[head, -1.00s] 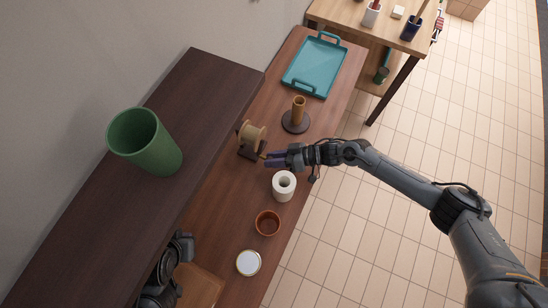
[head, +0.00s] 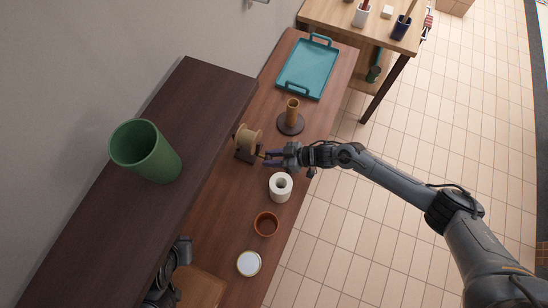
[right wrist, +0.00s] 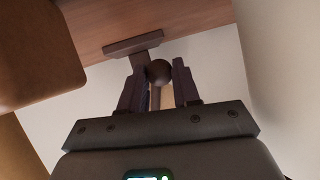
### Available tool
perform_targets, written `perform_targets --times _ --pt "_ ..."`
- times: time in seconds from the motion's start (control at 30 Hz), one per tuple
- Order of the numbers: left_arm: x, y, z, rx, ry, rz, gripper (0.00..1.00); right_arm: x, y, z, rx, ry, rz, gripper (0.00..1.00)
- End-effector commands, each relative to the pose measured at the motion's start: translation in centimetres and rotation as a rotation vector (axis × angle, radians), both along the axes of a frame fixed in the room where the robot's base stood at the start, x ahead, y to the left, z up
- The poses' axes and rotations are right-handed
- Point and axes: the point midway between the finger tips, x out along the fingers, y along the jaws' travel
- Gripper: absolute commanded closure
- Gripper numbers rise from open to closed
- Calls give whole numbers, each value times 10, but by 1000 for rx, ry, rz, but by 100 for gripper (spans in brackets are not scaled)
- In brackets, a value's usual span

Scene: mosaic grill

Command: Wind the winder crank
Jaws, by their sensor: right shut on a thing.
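The winder (head: 248,139) is a tan spool on a dark stand, on the brown table below the dark shelf in the head view. My right gripper (head: 269,158) is at its near right side, shut on the crank handle. In the right wrist view the two dark fingers (right wrist: 157,88) stand on either side of the handle, with a dark round knob (right wrist: 158,71) between their tips. The fingers hide part of the crank in the head view.
A brown post on a round base (head: 291,119) and a white roll (head: 280,187) stand close to my right gripper. A terracotta cup (head: 266,224), a white-topped tin (head: 248,263) and a teal tray (head: 308,69) share the table. A green bin (head: 147,153) stands on the dark shelf.

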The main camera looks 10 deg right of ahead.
Motion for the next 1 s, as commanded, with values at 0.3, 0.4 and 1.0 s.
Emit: perform_targets --times 0.3,0.4,1.0 --pt "0 -3 0 -11 1 7 100 0 0 0 -3 -2 0 64" --pt "0 -3 0 -13 1 8 100 0 0 0 -3 -2 0 49" --pt "-1 0 3 -2 1 1 100 -8 -22 11 -4 0 -1 44"
